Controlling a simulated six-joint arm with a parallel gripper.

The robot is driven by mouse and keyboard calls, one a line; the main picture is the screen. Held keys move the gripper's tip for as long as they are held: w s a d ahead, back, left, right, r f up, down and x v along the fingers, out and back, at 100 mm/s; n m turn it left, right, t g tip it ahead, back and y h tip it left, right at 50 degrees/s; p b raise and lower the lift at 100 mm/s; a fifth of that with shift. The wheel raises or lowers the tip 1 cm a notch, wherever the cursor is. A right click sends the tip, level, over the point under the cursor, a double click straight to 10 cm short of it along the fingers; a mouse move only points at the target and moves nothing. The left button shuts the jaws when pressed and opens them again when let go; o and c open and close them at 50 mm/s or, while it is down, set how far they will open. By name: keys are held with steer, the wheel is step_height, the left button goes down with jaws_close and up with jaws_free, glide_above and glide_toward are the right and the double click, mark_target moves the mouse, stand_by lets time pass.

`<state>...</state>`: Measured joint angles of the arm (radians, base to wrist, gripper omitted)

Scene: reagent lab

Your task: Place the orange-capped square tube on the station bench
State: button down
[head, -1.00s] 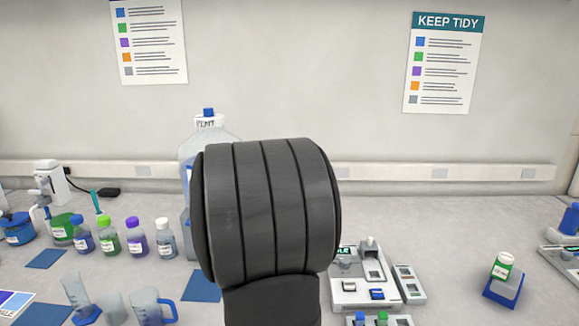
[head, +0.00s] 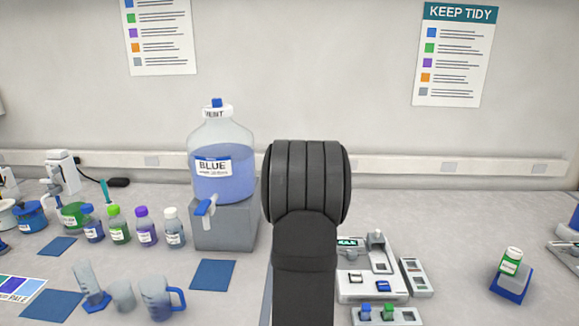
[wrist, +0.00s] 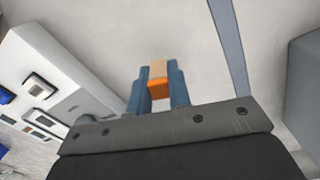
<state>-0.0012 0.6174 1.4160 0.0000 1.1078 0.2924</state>
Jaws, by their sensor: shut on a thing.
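The orange-capped square tube (wrist: 158,85) is between the blue fingers of my gripper (wrist: 158,79) in the wrist view. Its orange part and a tan part beyond it show; the rest is hidden. The gripper is shut on it. The pale bench (wrist: 185,30) lies beyond the fingers, and I cannot tell whether the tube touches it. In the head view, my dark arm hides the gripper and tube; the bench (head: 450,230) spreads around it.
A white instrument (head: 370,290) stands right of my arm, with a small rack (head: 388,316) in front. A large blue-liquid carboy (head: 222,165) stands left on a grey block. Beakers (head: 122,296) are at front left.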

steer(key=s+a+r+n, duration=0.4)
steer(key=s+a+n, duration=0.2)
steer(key=n, duration=0.4)
steer(key=s+a+r+n, duration=0.5)
steer(key=s+a+n, duration=0.2)
steer(key=n, duration=0.4)
steer(key=shift+s+a+n, duration=0.15)
steer(key=shift+s+n, duration=0.15)
steer(key=shift+s, duration=0.5)
steer(key=a+f, duration=0.2)
steer(key=a, duration=0.1)
steer(key=a+f, duration=0.2)
steer(key=a, duration=0.2)
steer(key=a+f, duration=0.3)
steer(key=a, duration=0.1)
steer(key=shift+w+a, duration=0.15)
steer(key=shift+a, duration=0.05)
steer(key=shift+a+f, duration=0.1)
steer(key=shift+a, duration=0.05)
steer(key=shift+f, duration=1.7)
